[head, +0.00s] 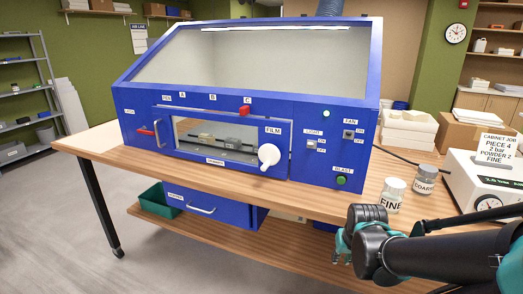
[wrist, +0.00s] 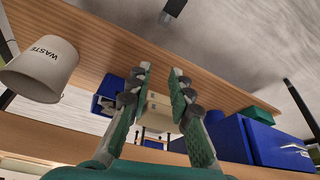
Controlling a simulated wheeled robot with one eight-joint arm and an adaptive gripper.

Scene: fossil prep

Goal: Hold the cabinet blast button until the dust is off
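The blue blast cabinet (head: 330,140) stands on the wooden bench in the head view. Its green BLAST button (head: 341,180) is at the lower right of the front panel, uncovered, with nothing touching it. Grey pieces (head: 236,144) show behind the small front window; I cannot tell how dusty they are. My gripper (wrist: 161,72) is open and empty in the wrist view, its two teal-padded fingers apart. In the head view my arm comes in from the lower right, its end near the bench's front edge, below and apart from the button.
The FINE jar (head: 391,196) and COARSE jar (head: 422,183) stand on the bench right of the cabinet, near my arm. A white balance-like box (head: 485,185) carries a job card reading piece 4, 2 bar, powder 2 fine. A WASTE bin (wrist: 45,70) shows in the wrist view.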

